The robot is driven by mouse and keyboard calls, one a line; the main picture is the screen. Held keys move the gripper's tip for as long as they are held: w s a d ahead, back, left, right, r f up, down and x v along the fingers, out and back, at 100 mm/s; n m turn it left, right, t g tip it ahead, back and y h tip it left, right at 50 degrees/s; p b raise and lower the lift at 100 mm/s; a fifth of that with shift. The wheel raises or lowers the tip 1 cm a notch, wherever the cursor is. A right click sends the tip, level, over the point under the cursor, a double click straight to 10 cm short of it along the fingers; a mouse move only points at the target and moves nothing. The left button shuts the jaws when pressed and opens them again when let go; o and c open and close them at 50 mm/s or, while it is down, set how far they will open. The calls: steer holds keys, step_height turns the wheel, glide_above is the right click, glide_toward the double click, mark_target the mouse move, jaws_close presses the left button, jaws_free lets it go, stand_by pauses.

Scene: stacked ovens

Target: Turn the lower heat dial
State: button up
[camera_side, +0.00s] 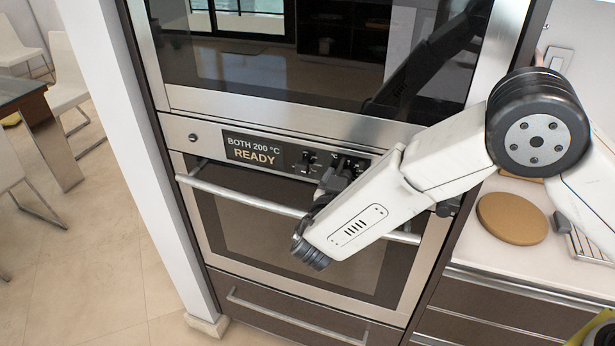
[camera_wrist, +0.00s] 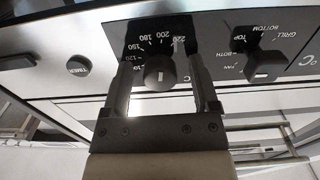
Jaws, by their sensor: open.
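The heat dial (camera_wrist: 160,72) is a dark round knob with a short white mark, set in a printed temperature scale on the control panel. It sits between the two fingers of my gripper (camera_wrist: 158,52) in the wrist view, with visible gaps at both sides. My gripper is open around it and does not appear to touch it. In the side view my gripper (camera_side: 341,172) is at the right part of the lower oven's panel and largely hides this dial. The display (camera_side: 253,147) reads "BOTH 200 °C READY".
The lower oven's handle bar (camera_side: 240,197) runs below the panel. The upper oven (camera_side: 290,60) is above. A round wooden board (camera_side: 512,218) lies on the right counter.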

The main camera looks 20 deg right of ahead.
steer(key=shift+c, duration=0.2)
jaws_close()
